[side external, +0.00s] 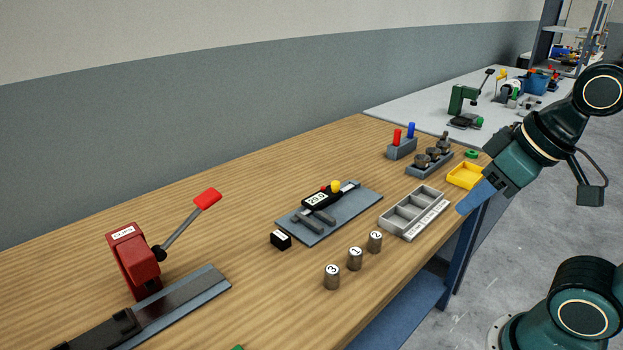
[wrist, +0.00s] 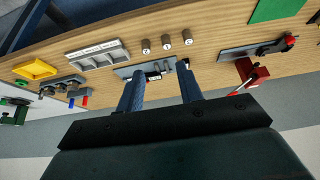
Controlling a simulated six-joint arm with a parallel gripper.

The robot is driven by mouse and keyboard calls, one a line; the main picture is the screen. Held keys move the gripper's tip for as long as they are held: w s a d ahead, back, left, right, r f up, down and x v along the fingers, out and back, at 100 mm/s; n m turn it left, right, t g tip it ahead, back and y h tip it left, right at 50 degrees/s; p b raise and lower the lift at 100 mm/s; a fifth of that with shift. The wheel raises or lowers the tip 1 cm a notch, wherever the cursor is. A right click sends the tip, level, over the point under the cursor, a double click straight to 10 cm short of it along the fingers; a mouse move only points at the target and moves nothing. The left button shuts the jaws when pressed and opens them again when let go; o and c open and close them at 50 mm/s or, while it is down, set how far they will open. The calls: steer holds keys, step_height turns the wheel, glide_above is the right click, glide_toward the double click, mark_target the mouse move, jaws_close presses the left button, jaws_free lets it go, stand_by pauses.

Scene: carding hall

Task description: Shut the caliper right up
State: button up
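The caliper (side external: 318,199) lies on a blue-grey plate (side external: 349,213) in the middle of the wooden bench. It has a black body with a small lit display, a yellow knob (side external: 336,186) and a red button. Its two grey jaws point toward the front and look apart, with a gap between them. In the wrist view the caliper (wrist: 153,76) shows small, partly behind the fingers. My gripper (side external: 466,207) is at the bench's right front edge, well away from the caliper. In the wrist view its two blue fingers (wrist: 159,75) are spread, with nothing held between them.
Three numbered metal weights (side external: 355,259) and a black block (side external: 281,239) stand near the plate. A grey compartment tray (side external: 402,229) and a yellow tray (side external: 464,175) lie between caliper and gripper. A red lever press (side external: 133,262) stands left. Red and blue pegs stand in a block (side external: 402,149) behind.

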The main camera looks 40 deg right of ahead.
steer(key=shift+o, duration=1)
steer(key=w+d+r+g, duration=0.2)
steer(key=w+r, duration=0.4)
steer(key=w, duration=0.5)
steer(key=n+g, duration=0.3)
steer(key=g, duration=0.1)
glide_above(336, 183)
step_height(336, 183, down, 13)
steer(key=shift+d+f, duration=0.15)
steer(key=shift+f, duration=0.15)
steer(key=shift+f, duration=0.1)
step_height(336, 183, down, 14)
steer(key=shift+r, duration=0.2)
